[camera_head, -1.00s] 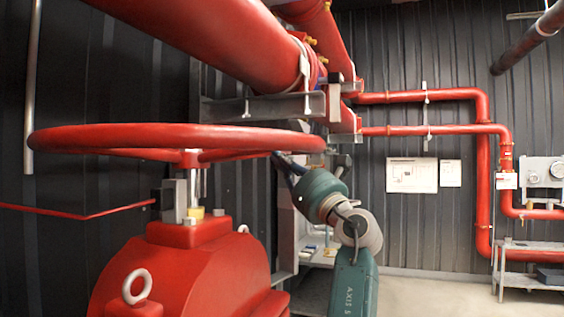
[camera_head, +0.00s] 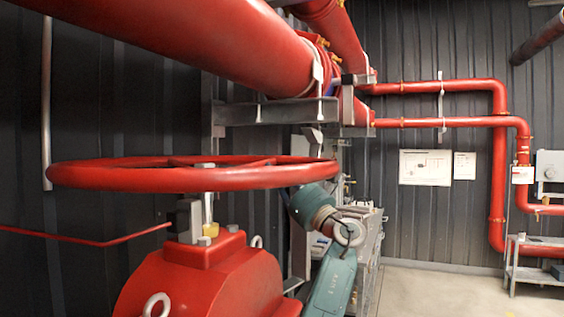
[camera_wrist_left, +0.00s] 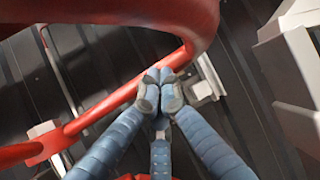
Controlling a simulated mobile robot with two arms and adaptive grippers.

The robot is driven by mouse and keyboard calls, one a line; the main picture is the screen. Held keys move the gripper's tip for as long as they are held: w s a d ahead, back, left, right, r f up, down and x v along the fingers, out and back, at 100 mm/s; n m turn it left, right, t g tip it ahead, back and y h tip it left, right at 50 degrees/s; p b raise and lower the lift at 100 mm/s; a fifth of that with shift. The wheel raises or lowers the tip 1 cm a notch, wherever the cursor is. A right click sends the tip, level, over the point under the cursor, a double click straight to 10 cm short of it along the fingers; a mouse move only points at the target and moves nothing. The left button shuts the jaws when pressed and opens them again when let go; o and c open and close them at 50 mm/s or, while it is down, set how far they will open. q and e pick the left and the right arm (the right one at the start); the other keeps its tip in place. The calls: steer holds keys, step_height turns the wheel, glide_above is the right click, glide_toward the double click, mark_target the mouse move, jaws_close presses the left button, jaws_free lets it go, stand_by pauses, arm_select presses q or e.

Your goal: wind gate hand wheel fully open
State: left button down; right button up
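The red gate hand wheel (camera_head: 120,178) lies nearly flat on its stem above the red valve body (camera_head: 215,280) in the head view. A teal arm of mine rises from below to the wheel's right side, and the rim hides its gripper there. In the left wrist view, the wheel's thick rim (camera_wrist_left: 150,12) crosses the top and a thinner spoke (camera_wrist_left: 105,106) runs diagonally to it. My left gripper (camera_wrist_left: 159,90) has its blue fingers closed together, tips over the spoke close to the rim. I see no part clasped between them; contact is unclear. My right gripper is not in view.
A large red pipe (camera_head: 225,45) runs above the wheel on a grey bracket (camera_head: 270,111). A thin red rod (camera_head: 90,241) extends left from the stem. A grey cabinet (camera_head: 370,235) stands behind my arm.

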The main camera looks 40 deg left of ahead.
arm_select(q)
steer(key=shift+s+a+r+n+g+p, duration=0.1)
steer(key=shift+a+n+g+p, duration=0.45)
steer(key=shift+a+g+p, duration=0.65)
steer(key=shift+s+a+r+n+g+p, duration=0.1)
steer(key=shift+a+n+g+p, duration=0.45)
steer(key=shift+a+g+p, duration=0.65)
steer(key=shift+f+n+g+p, duration=0.15)
steer(key=shift+n+g+p, duration=0.25)
steer(key=shift+p, duration=0.55)
